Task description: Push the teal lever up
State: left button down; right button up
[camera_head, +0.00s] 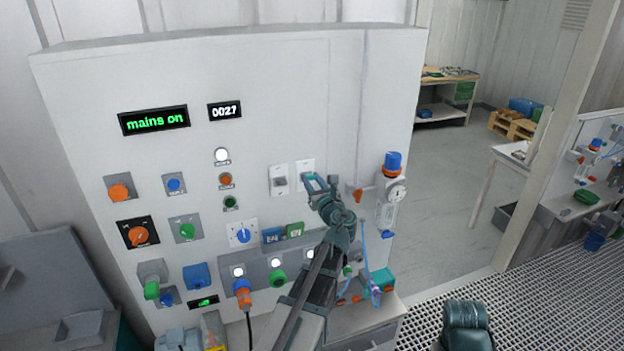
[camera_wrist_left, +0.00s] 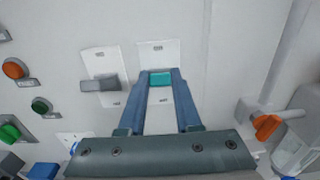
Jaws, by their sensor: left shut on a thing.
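The teal lever (camera_wrist_left: 161,79) sits on a white switch plate (camera_wrist_left: 158,54) on the grey cabinet front. In the left wrist view my left gripper (camera_wrist_left: 161,82) has its two blue fingers at either side of the lever, shut on it. In the head view the same gripper (camera_head: 315,183) is at the right-hand white plate (camera_head: 305,166), and its fingers and wrist cover much of the plate's lower part.
A second white plate (camera_head: 279,180) with a grey lever (camera_wrist_left: 99,85) is just left. To the right are an orange valve handle (camera_wrist_left: 266,127) and a blue-capped filter unit (camera_head: 393,163). Knobs, lamps and plugs crowd the panel left and below. A display (camera_head: 154,120) reads "mains on".

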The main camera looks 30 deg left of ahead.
pick_arm(q)
jog(key=c, duration=0.6)
grip_release()
jog(key=v, duration=1.3)
jog(key=shift+s+d, duration=0.25)
jog(key=shift+s, duration=0.05)
jog(key=shift+f, duration=0.1)
